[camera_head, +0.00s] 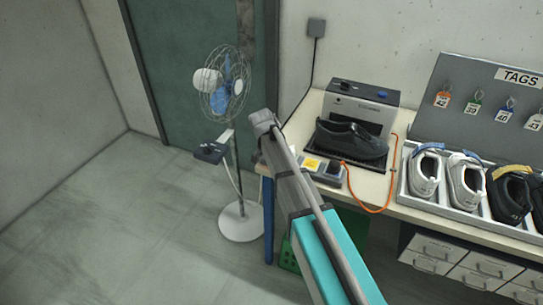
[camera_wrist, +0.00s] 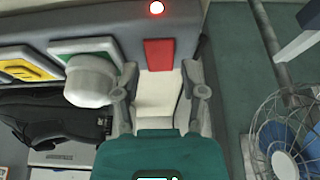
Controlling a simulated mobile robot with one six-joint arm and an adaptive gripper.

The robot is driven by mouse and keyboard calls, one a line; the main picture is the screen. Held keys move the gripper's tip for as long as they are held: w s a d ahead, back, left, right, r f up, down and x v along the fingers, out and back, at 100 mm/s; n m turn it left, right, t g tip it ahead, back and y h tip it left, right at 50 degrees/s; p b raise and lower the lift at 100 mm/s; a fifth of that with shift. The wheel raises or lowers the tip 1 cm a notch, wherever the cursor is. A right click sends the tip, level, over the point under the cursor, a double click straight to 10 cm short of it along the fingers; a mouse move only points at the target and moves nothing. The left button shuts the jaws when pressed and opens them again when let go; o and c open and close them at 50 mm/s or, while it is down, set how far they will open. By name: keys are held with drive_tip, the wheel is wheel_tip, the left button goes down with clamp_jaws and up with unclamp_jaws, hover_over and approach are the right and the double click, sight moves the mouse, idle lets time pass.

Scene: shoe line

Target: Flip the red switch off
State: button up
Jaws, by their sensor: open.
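The red switch (camera_wrist: 159,54) is a small red rectangle on a dark grey box (camera_wrist: 205,20) in the wrist view. A red lamp (camera_wrist: 157,8) glows just above it, and a pale surface lies below it. My gripper (camera_wrist: 160,92) is open and empty, its two fingers on either side of that pale surface. The red switch lies between and just beyond the fingertips. In the head view my arm crosses the table's left end and covers part of the switch box. The red switch and my gripper cannot be made out there.
A green-framed control (camera_wrist: 88,72) with a thick grey knob sits beside the left finger, with a yellow one (camera_wrist: 30,65) farther left. A black shoe (camera_head: 352,140) stands on a machine. A fan (camera_head: 225,85) stands left of the table; floor (camera_head: 130,230) is clear farther left.

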drive_tip(key=shift+b+x, duration=0.45)
drive_tip(key=shift+x, duration=0.35)
